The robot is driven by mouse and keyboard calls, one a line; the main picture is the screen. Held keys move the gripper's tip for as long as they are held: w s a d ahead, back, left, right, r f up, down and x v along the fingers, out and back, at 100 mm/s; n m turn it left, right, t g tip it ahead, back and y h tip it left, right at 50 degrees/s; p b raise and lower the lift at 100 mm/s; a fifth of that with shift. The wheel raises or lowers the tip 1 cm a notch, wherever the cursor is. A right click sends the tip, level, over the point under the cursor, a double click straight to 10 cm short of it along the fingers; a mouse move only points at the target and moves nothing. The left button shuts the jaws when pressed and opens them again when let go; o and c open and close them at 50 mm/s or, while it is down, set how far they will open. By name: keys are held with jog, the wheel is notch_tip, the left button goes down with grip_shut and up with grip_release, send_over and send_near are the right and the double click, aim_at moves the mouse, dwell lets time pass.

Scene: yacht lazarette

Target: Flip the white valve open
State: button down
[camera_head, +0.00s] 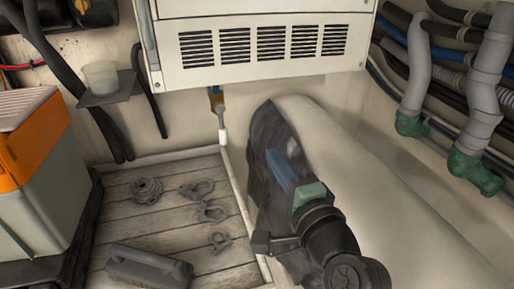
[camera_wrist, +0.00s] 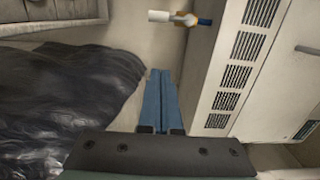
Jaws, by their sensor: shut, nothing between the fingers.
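The white valve (camera_wrist: 159,16) shows in the wrist view at the top, as a white cylinder joined to a brass-coloured piece and a blue end. In the head view the small valve (camera_head: 220,107) is on the back wall just below the white vented unit, above a thin white pipe. My gripper (camera_head: 272,158) is to the right of and nearer than the valve, apart from it. Its blue fingers (camera_wrist: 160,73) are together and empty in the wrist view. Which way the valve is turned is too small to tell.
The white vented unit (camera_head: 262,45) overhangs the valve, close beside my fingers in the wrist view. A dark crumpled sheet (camera_wrist: 60,90) lies near my gripper. Grey pipes with green fittings (camera_head: 411,124) are at right. Rope and shackles lie on the planked floor (camera_head: 180,222).

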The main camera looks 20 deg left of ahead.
jog(key=w+a+p, duration=0.1)
jog(key=w+a, duration=0.4)
jog(key=a, duration=0.4)
jog(key=shift+w+p, duration=0.3)
jog(key=shift+w, duration=0.1)
jog(key=shift+a, duration=0.15)
jog(key=shift+s+a+m, duration=0.1)
jog(key=shift+s+m, duration=0.05)
jog(key=shift+m, duration=0.25)
jog(key=shift+f, duration=0.15)
